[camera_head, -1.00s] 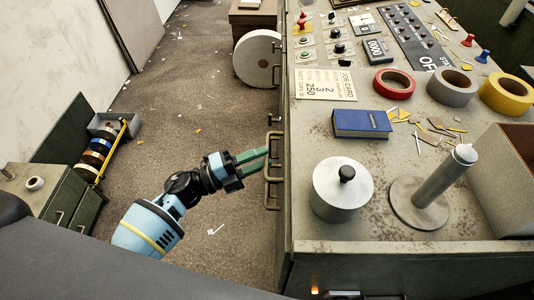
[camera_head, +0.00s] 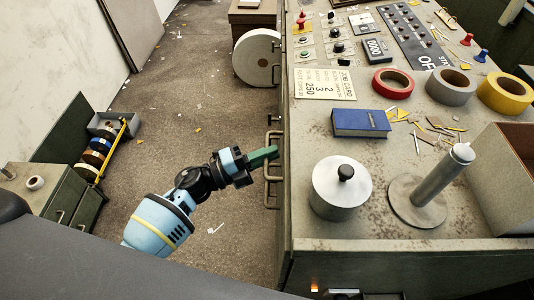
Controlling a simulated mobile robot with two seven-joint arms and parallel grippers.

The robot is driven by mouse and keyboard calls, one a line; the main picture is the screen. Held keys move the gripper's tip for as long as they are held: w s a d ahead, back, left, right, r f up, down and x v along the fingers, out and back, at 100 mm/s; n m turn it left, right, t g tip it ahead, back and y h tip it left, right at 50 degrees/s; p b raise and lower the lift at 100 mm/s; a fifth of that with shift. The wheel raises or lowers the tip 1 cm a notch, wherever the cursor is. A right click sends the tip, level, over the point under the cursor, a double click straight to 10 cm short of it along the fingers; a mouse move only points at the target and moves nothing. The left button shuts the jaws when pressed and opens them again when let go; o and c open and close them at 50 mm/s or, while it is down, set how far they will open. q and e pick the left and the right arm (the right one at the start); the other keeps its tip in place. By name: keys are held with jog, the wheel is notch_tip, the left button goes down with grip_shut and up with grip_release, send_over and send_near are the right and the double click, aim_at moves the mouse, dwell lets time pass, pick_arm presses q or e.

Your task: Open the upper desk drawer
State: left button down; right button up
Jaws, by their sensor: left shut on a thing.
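The grey-green desk (camera_head: 310,245) stands at the right, its drawer side facing left and seen steeply from above. A metal bar handle (camera_head: 269,174) sticks out from that side. My left gripper (camera_head: 267,156) reaches it from the left, with its green fingers shut on the handle and partly hiding it. The drawer front behind the handle is seen nearly edge-on, and no opening gap shows. Another handle (camera_head: 269,200) shows just below in the picture. My right gripper is not in view.
The floor (camera_head: 205,130) left of the desk is mostly clear. A low cabinet (camera_head: 55,195) stands at the far left.

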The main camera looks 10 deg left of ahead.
pick_arm(q)
jog(key=shift+a, duration=0.1)
jog(key=s+a+b, duration=0.2)
jog(key=a, duration=1)
jog(key=s+a+b, duration=0.2)
jog(key=s+a, duration=0.1)
jog(key=a, duration=0.9)
jog(key=shift+a+b, duration=0.3)
jog(key=c, duration=1.5)
grip_release()
